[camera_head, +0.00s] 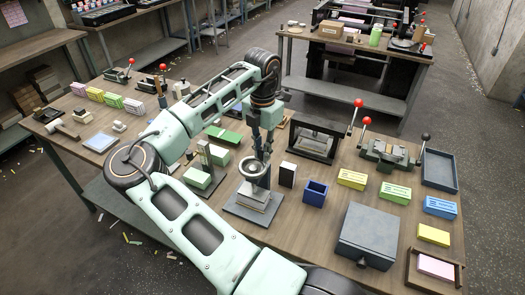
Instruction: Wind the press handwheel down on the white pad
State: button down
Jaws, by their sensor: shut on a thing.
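The press stands on a grey base plate (236,209) near the middle of the workbench. Its round grey handwheel (250,170) is at the top. My gripper (262,157) points down at the handwheel and is shut on its rim. The white pad (256,198) lies in the press, below the handwheel. Whether the press plate touches the pad is too small to tell. My gripper hides part of the far side of the wheel.
A black block (287,174) and a blue open box (315,192) stand close to the right of the press. Green blocks (197,178) and a small upright stand are to the left. A large grey box (368,235) is at front right. My arm spans the left side.

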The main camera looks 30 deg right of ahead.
jog(key=c, duration=2.2)
grip_release()
jog(key=shift+r, duration=3.7)
jog(key=shift+o, duration=0.6)
